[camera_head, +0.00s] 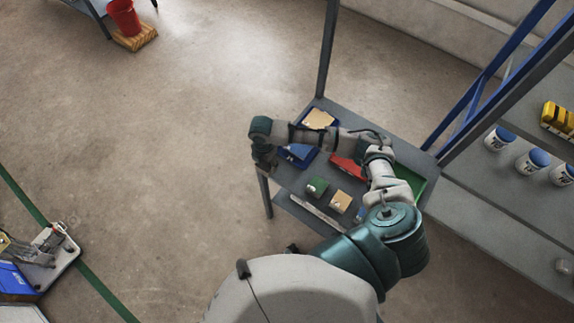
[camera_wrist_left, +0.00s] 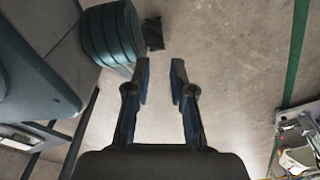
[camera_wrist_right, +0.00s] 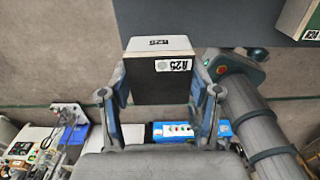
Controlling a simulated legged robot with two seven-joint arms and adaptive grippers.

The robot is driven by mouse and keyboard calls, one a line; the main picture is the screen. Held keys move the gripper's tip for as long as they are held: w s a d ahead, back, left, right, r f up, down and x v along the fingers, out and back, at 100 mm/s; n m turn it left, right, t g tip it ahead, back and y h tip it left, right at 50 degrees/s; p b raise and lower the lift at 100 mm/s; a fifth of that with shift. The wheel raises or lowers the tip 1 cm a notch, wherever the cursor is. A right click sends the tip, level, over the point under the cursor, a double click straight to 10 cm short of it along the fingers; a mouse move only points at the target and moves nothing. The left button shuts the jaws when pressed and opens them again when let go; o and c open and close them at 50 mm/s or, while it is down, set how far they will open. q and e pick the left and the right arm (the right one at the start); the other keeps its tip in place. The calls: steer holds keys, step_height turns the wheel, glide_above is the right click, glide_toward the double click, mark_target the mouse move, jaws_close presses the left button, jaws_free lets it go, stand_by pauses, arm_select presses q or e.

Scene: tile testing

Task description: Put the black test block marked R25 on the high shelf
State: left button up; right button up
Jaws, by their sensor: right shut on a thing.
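My right gripper (camera_wrist_right: 159,76) is shut on the black test block (camera_wrist_right: 155,92) in the right wrist view. The block has a pale top part and a white label reading R25, upside down in that view. A finger lies on each side of it. In the head view my right gripper (camera_head: 264,155) is at the left edge of the grey table; the block cannot be made out there. My left gripper (camera_wrist_left: 160,80) is open and empty above the floor in the left wrist view. A rack with blue uprights and a grey shelf (camera_head: 485,205) stands at the right.
The grey table (camera_head: 290,183) holds a blue tray (camera_head: 301,152), a red tray (camera_head: 346,170), a green tray (camera_head: 414,184), and small green (camera_head: 317,186) and tan blocks (camera_head: 341,201). White jars with blue lids (camera_head: 531,163) and a yellow-black block (camera_head: 557,118) occupy the rack.

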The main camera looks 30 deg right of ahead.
steer(key=s+d, duration=0.1)
steer(key=d, duration=0.1)
steer(key=s+d, duration=0.1)
steer(key=d, duration=0.1)
steer(key=s+d, duration=0.1)
steer(key=d, duration=0.1)
steer(key=shift+s+d+f, duration=0.1)
steer(key=shift+f, duration=0.25)
steer(key=shift+d+f, duration=0.15)
steer(key=shift+f, duration=0.05)
steer(key=f, duration=0.3)
steer(key=shift+s+a, duration=0.1)
steer(key=shift+a, duration=0.15)
steer(key=shift+f, duration=0.1)
steer(key=o, duration=0.9)
steer(key=shift+c, duration=0.2)
steer(key=shift+o, duration=1)
arm_select(q)
steer(key=shift+s+d, duration=0.2)
steer(key=shift+s, duration=0.05)
arm_select(e)
steer(key=shift+d, duration=0.1)
